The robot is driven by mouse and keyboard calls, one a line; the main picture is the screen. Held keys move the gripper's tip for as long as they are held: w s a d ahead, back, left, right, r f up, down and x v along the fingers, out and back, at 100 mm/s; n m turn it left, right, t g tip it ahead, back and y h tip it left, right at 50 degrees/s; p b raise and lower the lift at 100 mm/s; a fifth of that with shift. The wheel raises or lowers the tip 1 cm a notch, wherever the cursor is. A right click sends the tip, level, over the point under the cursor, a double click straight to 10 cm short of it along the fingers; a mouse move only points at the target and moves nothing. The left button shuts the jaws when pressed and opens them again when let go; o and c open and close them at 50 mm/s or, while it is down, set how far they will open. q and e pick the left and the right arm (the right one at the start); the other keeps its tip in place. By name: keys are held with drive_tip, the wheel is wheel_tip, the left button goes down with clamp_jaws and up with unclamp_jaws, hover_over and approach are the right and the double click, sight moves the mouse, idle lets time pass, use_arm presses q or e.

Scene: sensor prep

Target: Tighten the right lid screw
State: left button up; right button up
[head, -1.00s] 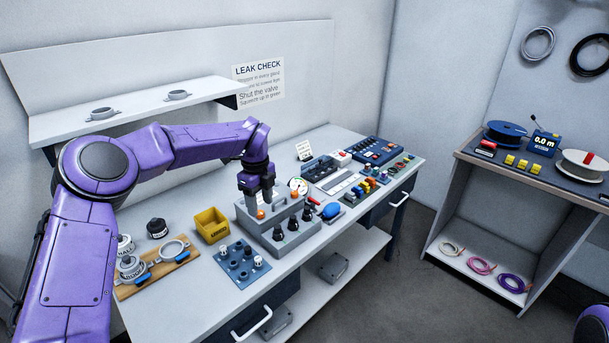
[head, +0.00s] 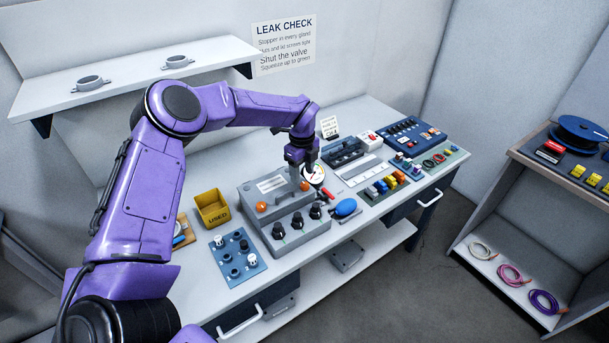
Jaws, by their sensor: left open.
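A grey box (head: 318,240) with a lid stands on the bench. An orange lid screw (head: 261,207) shows at the lid's left end. The right orange lid screw (head: 305,186) shows at the right end, just below my left gripper (head: 302,174). My left gripper points down, open, over this right screw. I cannot tell whether its fingers touch or surround the screw. Several black knobs stand along the box front. A round gauge (head: 314,172) is partly hidden behind the gripper. My right gripper is out of view.
A yellow bin (head: 211,209) marked USED and a blue plate of fittings (head: 238,256) lie left of the box. A blue bulb (head: 345,207) lies close on its right. Colored parts and a blue panel (head: 411,133) fill the bench's right side. A shelf (head: 130,88) hangs behind.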

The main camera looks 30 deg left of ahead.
sight(304, 184)
use_arm(q)
drive_tip(key=f, duration=0.1)
drive_tip(key=w+f, duration=0.1)
drive_tip(key=f, duration=0.1)
drive_tip(key=f+p, duration=0.1)
drive_tip(key=f, duration=0.1)
drive_tip(key=shift+w, duration=0.3)
drive_tip(key=shift+s+r, duration=0.15)
drive_tip(key=shift+s, duration=0.3)
drive_tip(key=c, duration=0.3)
clamp_jaws()
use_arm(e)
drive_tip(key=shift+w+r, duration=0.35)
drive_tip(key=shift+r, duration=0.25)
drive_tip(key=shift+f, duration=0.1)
